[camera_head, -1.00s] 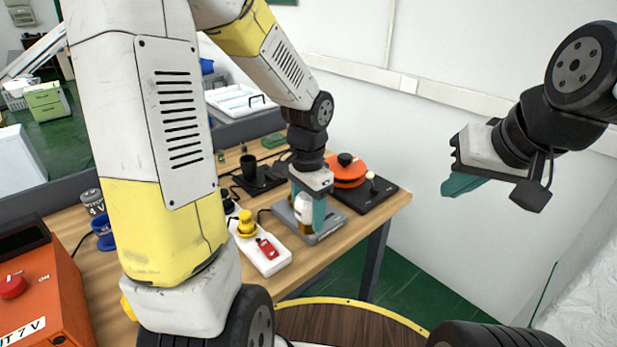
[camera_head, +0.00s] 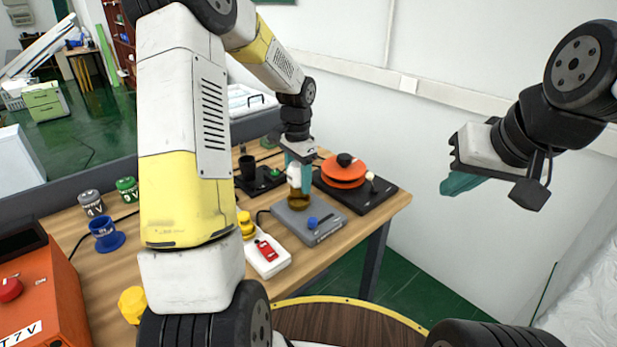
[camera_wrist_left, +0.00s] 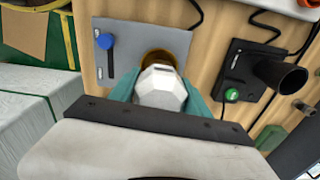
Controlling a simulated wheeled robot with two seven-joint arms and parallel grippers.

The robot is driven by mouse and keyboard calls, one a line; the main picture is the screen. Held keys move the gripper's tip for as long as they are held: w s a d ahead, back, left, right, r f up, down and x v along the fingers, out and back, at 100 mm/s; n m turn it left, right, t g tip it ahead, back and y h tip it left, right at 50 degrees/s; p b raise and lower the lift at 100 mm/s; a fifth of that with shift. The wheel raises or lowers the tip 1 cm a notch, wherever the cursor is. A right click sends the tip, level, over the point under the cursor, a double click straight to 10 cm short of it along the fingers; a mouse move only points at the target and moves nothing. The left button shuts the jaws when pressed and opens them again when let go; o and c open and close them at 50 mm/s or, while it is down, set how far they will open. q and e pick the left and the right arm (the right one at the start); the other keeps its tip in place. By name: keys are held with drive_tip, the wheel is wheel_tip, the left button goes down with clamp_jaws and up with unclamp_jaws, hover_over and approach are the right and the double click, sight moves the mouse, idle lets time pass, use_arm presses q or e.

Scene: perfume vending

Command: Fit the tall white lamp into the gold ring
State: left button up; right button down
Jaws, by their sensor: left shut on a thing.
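My left gripper (camera_head: 298,164) is shut on the tall white lamp (camera_head: 294,178) and holds it upright over the gold ring (camera_head: 298,202). The ring stands on a grey base plate (camera_head: 325,232) with a blue knob (camera_head: 313,222). In the left wrist view, the faceted white lamp (camera_wrist_left: 160,88) sits between the teal fingers and covers part of the gold ring (camera_wrist_left: 158,58). I cannot tell whether the lamp's lower end is inside the ring or just above it. My right gripper (camera_head: 463,183) hangs away from the table at the right; its finger gap is hidden.
A black plate with an orange round piece (camera_head: 343,172) stands right of the base. A black cup unit (camera_head: 250,170) is left of it. A white box with a red switch (camera_head: 266,255) and a yellow knob lies in front. An orange box (camera_head: 45,300) stands at the left.

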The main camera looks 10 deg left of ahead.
sight(298, 189)
use_arm(q)
drive_tip(key=shift+s+f, duration=0.15)
drive_tip(key=shift+f, duration=1.35)
drive_tip(key=shift+f, duration=0.15)
drive_tip(key=shift+f, duration=0.25)
drive_tip(key=o, duration=1.7)
